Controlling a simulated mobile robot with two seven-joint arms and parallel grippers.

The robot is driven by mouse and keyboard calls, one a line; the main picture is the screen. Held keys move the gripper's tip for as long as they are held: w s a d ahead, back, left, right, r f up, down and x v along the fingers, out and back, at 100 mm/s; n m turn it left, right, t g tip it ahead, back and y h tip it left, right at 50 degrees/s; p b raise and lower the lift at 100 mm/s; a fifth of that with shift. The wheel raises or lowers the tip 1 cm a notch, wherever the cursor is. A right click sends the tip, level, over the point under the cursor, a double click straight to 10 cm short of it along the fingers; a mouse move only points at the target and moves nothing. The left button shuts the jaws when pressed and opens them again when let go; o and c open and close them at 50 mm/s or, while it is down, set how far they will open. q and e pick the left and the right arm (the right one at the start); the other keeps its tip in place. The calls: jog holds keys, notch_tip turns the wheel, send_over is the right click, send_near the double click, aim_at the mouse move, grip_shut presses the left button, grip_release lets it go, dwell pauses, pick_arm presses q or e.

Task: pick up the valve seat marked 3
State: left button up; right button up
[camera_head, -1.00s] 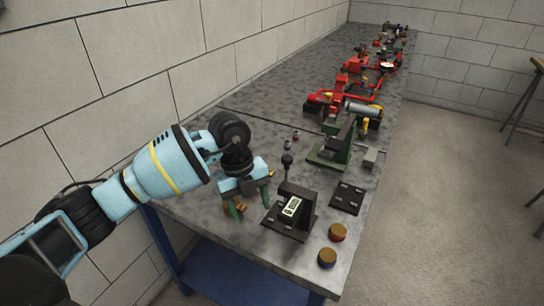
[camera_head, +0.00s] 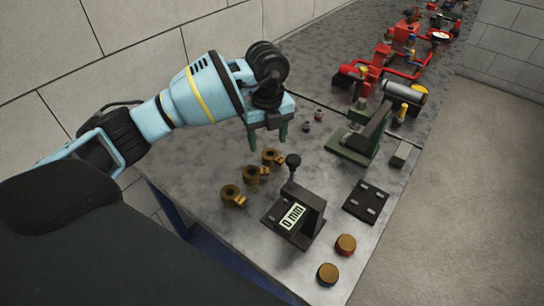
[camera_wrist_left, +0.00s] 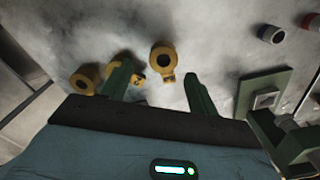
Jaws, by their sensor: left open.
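Three brass ring-shaped valve seats with small tabs stand in a row on the grey table: a near one (camera_head: 233,196), a middle one (camera_head: 253,176) and a far one (camera_head: 272,157). My left gripper (camera_head: 268,137) is open and empty, above the table just beyond the far seat in the head view. In the left wrist view, one seat (camera_wrist_left: 163,59) appears between and ahead of the green fingers (camera_wrist_left: 159,84). Another seat (camera_wrist_left: 84,80) lies left of them, and one finger partly hides the third. My right gripper is not in view.
A black stand with a "0 mm" display (camera_head: 292,218) and a knobbed lever is right of the seats. A black slotted plate (camera_head: 366,201), a green-based press (camera_head: 362,140) and two round capped pieces (camera_head: 345,245) are further right. Red pipework (camera_head: 385,65) fills the far table.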

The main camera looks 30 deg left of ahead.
aim_at(271, 153)
pick_arm(q)
jog(key=shift+f, duration=0.45)
jog(key=shift+d+f, duration=0.1)
jog(key=shift+f, duration=0.2)
jog(key=f, duration=0.3)
jog(key=shift+w+d+f, duration=0.1)
jog(key=shift+d+f, duration=0.1)
jog(key=shift+f, duration=0.5)
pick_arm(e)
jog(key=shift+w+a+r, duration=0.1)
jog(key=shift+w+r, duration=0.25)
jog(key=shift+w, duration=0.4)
pick_arm(q)
jog(key=shift+c, duration=0.2)
jog(key=shift+r, duration=0.1)
jog(key=c, duration=1.2)
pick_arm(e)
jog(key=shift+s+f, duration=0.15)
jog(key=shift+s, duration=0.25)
